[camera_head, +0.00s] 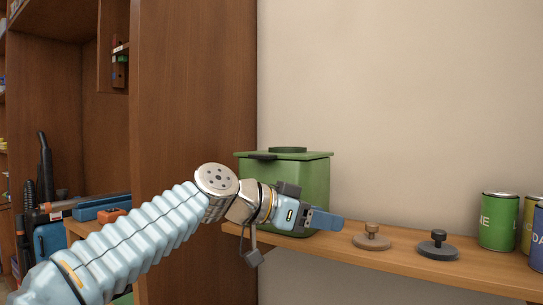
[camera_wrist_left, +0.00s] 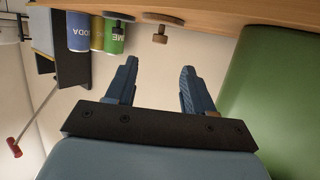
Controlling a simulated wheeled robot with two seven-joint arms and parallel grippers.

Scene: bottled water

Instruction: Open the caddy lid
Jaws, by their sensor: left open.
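A green caddy (camera_head: 312,180) stands on a wooden shelf in the head view, with its flat green lid (camera_head: 300,155) shut. A dark tab (camera_head: 262,156) sticks out at the lid's front left edge and a dark knob (camera_head: 288,149) sits on top. My left gripper (camera_head: 325,220) is in front of the caddy's lower part and hides some of it. In the left wrist view the gripper (camera_wrist_left: 155,80) is open with nothing between its fingers, and the green caddy wall (camera_wrist_left: 275,90) is beside it on the right. My right gripper is not seen.
The wooden shelf (camera_head: 410,262) runs to the right. It holds a brown knobbed weight (camera_head: 372,238), a dark one (camera_head: 437,246) and green (camera_head: 498,222) and blue (camera_head: 537,238) cans. A tall wooden cabinet side (camera_head: 190,90) stands left of the caddy. The space above the lid is clear.

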